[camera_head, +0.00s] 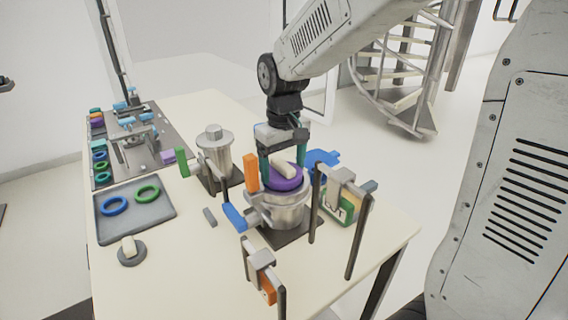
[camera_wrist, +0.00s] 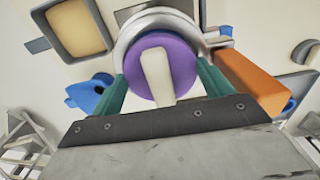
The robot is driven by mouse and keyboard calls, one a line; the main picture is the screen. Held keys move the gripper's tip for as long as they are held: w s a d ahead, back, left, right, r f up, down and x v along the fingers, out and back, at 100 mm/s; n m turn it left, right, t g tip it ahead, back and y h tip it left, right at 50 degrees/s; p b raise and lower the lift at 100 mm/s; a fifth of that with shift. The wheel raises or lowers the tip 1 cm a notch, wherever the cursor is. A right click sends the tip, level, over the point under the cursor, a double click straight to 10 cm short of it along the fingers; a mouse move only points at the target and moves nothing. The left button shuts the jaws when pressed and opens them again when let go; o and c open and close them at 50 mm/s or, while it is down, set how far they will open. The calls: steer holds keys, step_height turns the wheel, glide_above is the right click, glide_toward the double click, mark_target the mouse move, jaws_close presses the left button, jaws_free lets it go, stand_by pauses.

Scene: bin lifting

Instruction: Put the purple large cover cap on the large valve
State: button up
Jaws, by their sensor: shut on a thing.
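The purple large cover cap (camera_head: 284,180), a disc with a cream bar handle, is at the mouth of the large valve (camera_head: 284,213), a silver metal cylinder on a dark base plate. In the wrist view the purple cap (camera_wrist: 181,62) lies inside the valve's silver rim (camera_wrist: 124,47). Whether it is fully seated cannot be told. My gripper (camera_head: 284,160) points down over the valve, with teal fingers at both sides of the cap. In the wrist view my gripper (camera_wrist: 160,85) is shut on the cap, its fingers partly covering the cap's edges.
An orange block (camera_head: 251,173) and a blue handle (camera_head: 234,216) stand close left of the valve. A smaller silver valve (camera_head: 214,148) is behind left. Dark clamp stands (camera_head: 358,236) are at right and front. A grey tray (camera_head: 134,225) holds blue and green rings.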

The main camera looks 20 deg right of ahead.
mark_target(283, 163)
steer(key=shift+f, duration=0.15)
stand_by(0.4)
steer(key=o, duration=0.9)
steer(key=shift+c, duration=0.2)
steer(key=shift+r, duration=3.15)
